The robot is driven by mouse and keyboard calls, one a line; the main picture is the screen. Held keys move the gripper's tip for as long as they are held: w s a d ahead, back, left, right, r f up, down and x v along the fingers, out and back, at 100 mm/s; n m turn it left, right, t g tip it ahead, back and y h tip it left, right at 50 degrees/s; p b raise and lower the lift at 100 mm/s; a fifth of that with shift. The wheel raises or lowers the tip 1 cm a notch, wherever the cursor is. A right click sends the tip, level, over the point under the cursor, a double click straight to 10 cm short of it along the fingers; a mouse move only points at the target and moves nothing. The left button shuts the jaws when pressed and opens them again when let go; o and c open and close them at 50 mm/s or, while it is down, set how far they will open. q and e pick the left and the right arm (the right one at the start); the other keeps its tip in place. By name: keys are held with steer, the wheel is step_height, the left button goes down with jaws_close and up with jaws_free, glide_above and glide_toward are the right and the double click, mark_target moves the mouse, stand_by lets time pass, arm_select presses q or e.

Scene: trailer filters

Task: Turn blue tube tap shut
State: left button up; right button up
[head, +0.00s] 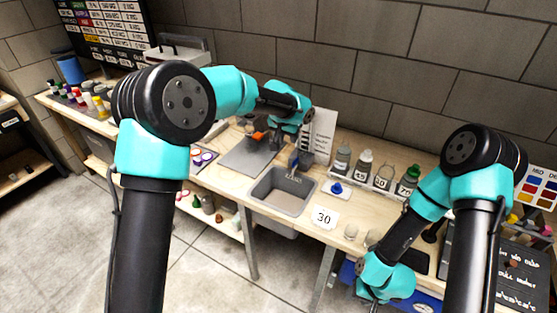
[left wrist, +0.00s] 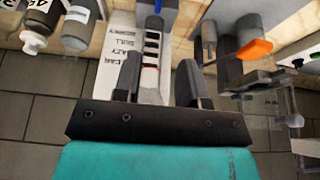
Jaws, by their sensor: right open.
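A small blue part (head: 293,161), which looks like the blue tube tap, shows at the back edge of the sink below my left gripper (head: 302,140). In the left wrist view a blue piece (left wrist: 158,6) is at the top edge, beyond the fingertips. My left gripper (left wrist: 158,78) has its two fingers apart, with a grey column and part of a labelled white sign (left wrist: 122,45) seen between and beside them. Nothing is clearly held. How far the tap is turned is too small to tell. My right gripper (head: 374,297) is open, low at the front bench edge.
An orange piece (head: 259,135) on a stand is left of my left gripper; it also shows in the left wrist view (left wrist: 255,48). The grey sink (head: 285,192) is in front. Several bottles (head: 364,163) stand to the right. A card marked 30 (head: 323,217) lies by the front edge.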

mark_target(295, 161)
arm_select(q)
steer(key=shift+d, duration=0.1)
steer(key=x, duration=1.7)
steer(key=shift+w+f, duration=0.15)
jaws_close()
